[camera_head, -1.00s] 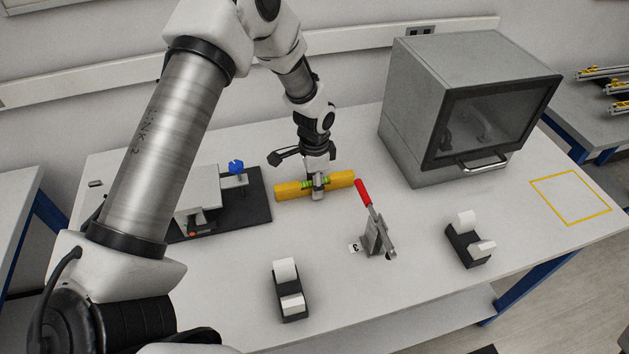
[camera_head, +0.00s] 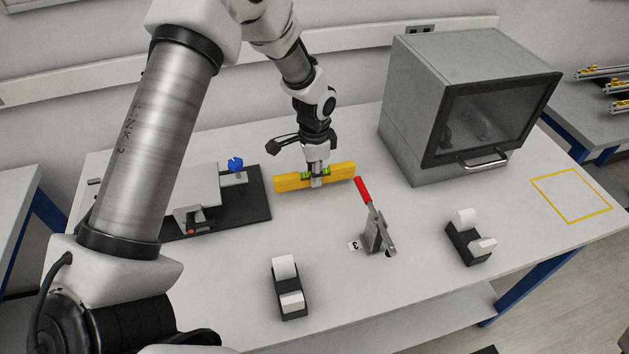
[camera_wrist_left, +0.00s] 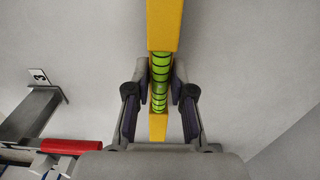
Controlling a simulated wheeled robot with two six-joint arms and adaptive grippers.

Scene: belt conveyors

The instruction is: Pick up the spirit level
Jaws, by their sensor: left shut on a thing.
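The spirit level (camera_head: 292,183) is a yellow bar with green vials at its middle, over the back middle of the white table in the head view. My left gripper (camera_head: 317,181) comes down from above and is shut on the middle of the level. In the left wrist view the yellow level (camera_wrist_left: 165,25) runs upright between the two fingers of the gripper (camera_wrist_left: 160,92), with its green vial between the pads. The level looks slightly raised off the table. My right gripper is not in view.
A toggle clamp with a red handle (camera_head: 362,190) stands just right of the level. A black-based fixture with a blue knob (camera_head: 236,164) is to the left. A grey box oven (camera_head: 420,130) stands right. Two tape dispensers (camera_head: 289,305) (camera_head: 458,247) sit in front. A yellow outlined square (camera_head: 570,215) is at far right.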

